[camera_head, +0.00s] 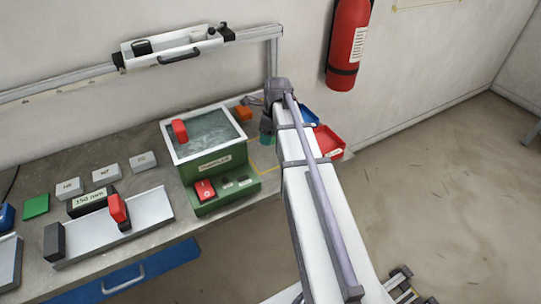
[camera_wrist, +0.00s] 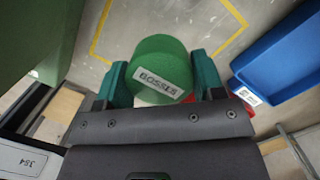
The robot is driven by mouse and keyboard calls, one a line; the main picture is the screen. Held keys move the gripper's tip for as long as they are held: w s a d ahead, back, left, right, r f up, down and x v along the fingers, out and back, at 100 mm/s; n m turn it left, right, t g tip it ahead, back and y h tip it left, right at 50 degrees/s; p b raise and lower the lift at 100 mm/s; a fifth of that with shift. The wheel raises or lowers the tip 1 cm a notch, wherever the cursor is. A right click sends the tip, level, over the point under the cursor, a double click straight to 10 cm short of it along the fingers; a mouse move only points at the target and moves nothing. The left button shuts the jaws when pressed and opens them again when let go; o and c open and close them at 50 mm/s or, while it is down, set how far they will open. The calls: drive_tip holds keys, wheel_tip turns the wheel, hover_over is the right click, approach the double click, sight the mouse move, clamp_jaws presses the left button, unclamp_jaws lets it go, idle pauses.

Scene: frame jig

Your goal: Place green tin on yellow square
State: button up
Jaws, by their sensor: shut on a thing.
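My gripper (camera_wrist: 160,65) is shut on the green tin (camera_wrist: 158,62), a round tin with a white label reading "BOSSES", with one teal finger on each side of it. The yellow square (camera_wrist: 98,35) is a taped outline on the grey bench. In the wrist view its lines run to the left, right and near side of the tin, which covers part of the outline. I cannot tell whether the tin touches the bench. In the head view my arm hides most of this spot, and a bit of the yellow outline (camera_head: 256,165) shows left of the arm.
A green machine (camera_head: 210,168) with a glass-topped box stands close on the left. A blue tray (camera_wrist: 280,62) and a red tray (camera_head: 329,140) lie close on the right. An orange block (camera_head: 243,112) lies behind. The bench edge is near the front.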

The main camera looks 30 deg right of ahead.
sight(269, 151)
wheel_tip(269, 151, down, 6)
drive_tip(key=b, duration=0.4)
drive_tip(key=shift+r, duration=0.4)
drive_tip(key=shift+f, duration=0.25)
drive_tip(key=o, duration=1)
drive_tip(key=r+p, duration=0.4)
drive_tip(key=d+r+p, duration=0.1)
drive_tip(key=r+p, duration=0.3)
drive_tip(key=s+r+p, duration=0.1)
drive_tip(key=r+p, duration=0.3)
drive_tip(key=shift+s+d+r+p, duration=0.1)
drive_tip(key=shift+d+r+p, duration=0.05)
drive_tip(key=shift+r+p, duration=0.15)
drive_tip(key=shift+f, duration=0.15)
